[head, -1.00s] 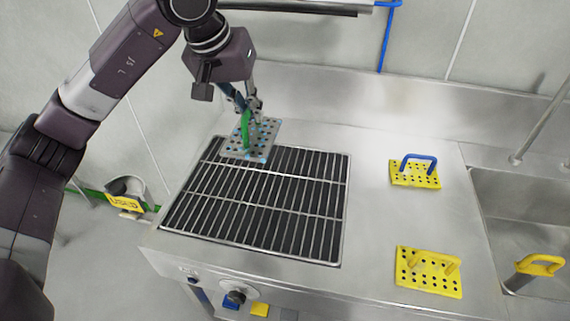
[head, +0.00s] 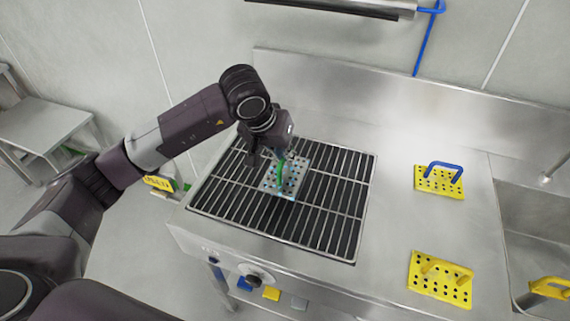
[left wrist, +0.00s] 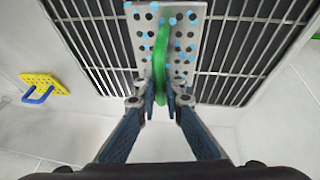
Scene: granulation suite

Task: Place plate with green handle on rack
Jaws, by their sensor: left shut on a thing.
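The grey perforated plate (head: 295,183) with a green handle (head: 281,172) is over the middle-back part of the dark barred rack (head: 330,228) in the head view. It looks flat and at or very close to the bars; I cannot tell if it touches. In the left wrist view, my left gripper (left wrist: 160,100) is shut on the green handle (left wrist: 160,55), with the plate (left wrist: 182,70) over the rack bars. The plate has blue patches on it. In the head view my left gripper (head: 281,156) is partly hidden by its own wrist. My right gripper is not in view.
A yellow plate with a blue handle (head: 428,184) and a yellow plate with a yellow handle (head: 428,285) lie on the steel counter (head: 395,225) right of the rack. A sink (head: 535,215) with another yellow handle (head: 550,287) is at the far right.

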